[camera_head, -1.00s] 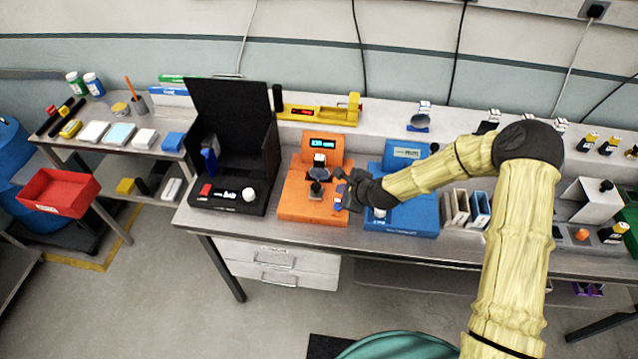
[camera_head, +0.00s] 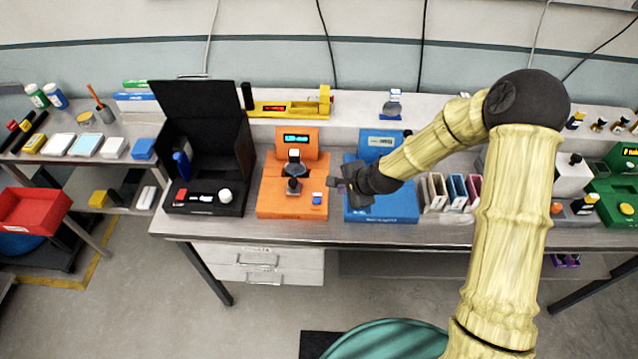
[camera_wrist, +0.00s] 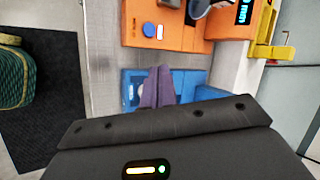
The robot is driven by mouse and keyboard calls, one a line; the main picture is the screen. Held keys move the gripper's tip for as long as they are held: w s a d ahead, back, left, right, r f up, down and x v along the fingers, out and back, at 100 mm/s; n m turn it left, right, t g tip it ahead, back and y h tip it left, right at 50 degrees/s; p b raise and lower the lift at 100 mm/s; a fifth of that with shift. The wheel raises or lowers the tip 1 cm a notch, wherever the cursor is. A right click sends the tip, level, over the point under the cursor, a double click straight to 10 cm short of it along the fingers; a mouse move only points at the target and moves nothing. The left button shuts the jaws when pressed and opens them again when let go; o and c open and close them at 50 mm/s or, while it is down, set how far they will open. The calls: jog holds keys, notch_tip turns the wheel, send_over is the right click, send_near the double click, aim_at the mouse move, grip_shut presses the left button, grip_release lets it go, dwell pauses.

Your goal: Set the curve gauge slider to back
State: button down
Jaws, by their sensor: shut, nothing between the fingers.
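An orange device (camera_head: 270,205) with a lit display (camera_head: 297,138) stands mid-bench. It bears a white-and-black part, a dark round dish and a dark upright post (camera_head: 293,187) along its middle, and a small blue button (camera_head: 317,199) at its front right. I see no label naming the curve gauge, and which part is its slider is unclear. In the wrist view the orange device (camera_wrist: 180,38) is partly cut off. My gripper (camera_head: 335,184) is shut and empty, above the gap between the orange device and the blue device (camera_head: 385,210). Its fingers (camera_wrist: 158,82) overlap the blue device in the wrist view.
A black open-lidded box (camera_head: 209,125) stands left of the orange device. A yellow device (camera_head: 290,106) with a red display sits on the raised shelf behind. Coloured upright holders (camera_head: 455,190) are right of the blue device. A narrow bench strip lies in front.

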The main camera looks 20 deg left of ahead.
jog(key=s+d+r+n+h, duration=0.2)
jog(key=s+d+r+n, duration=0.1)
jog(key=s+d, duration=0.3)
jog(key=s+d+r+n+g+h+b, duration=0.1)
jog(key=s+d+r+n, duration=0.3)
jog(key=d, duration=0.6)
jog(key=s+d+r+n+h+b, duration=0.1)
jog(key=s+d+r+n+h, duration=0.1)
jog(key=s+d+r, duration=0.3)
jog(key=s+d+n, duration=0.1)
jog(key=s+d, duration=0.1)
jog(key=d, duration=0.2)
jog(key=shift+s+r+n+g+h, duration=0.2)
jog(key=shift+s+n+g+h, duration=0.1)
jog(key=shift+g, duration=0.1)
